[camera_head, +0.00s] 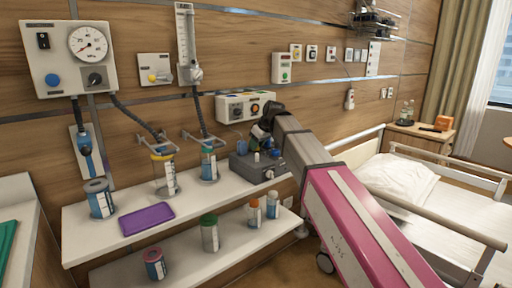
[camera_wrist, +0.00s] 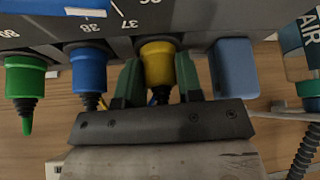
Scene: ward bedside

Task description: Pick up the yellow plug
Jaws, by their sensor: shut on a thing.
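The yellow plug (camera_wrist: 158,62) shows in the wrist view between the two green fingers of my gripper (camera_wrist: 158,85). My gripper is shut on it, one finger on each side. The plug's upper end is against the edge of a grey panel (camera_wrist: 205,20), and I cannot tell whether it is seated there. A blue plug (camera_wrist: 88,70) and a green plug (camera_wrist: 25,78) are to its left along the same edge. In the head view my arm reaches to the wall unit (camera_head: 232,106) and hides the plug and fingertips.
A blue block (camera_wrist: 234,68) sits close right of my gripper in the wrist view. Below the wall unit, a grey device (camera_head: 256,168) stands on the upper shelf (camera_head: 85,238) with jars and a purple tray (camera_head: 146,219). A bed (camera_head: 400,178) is at right.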

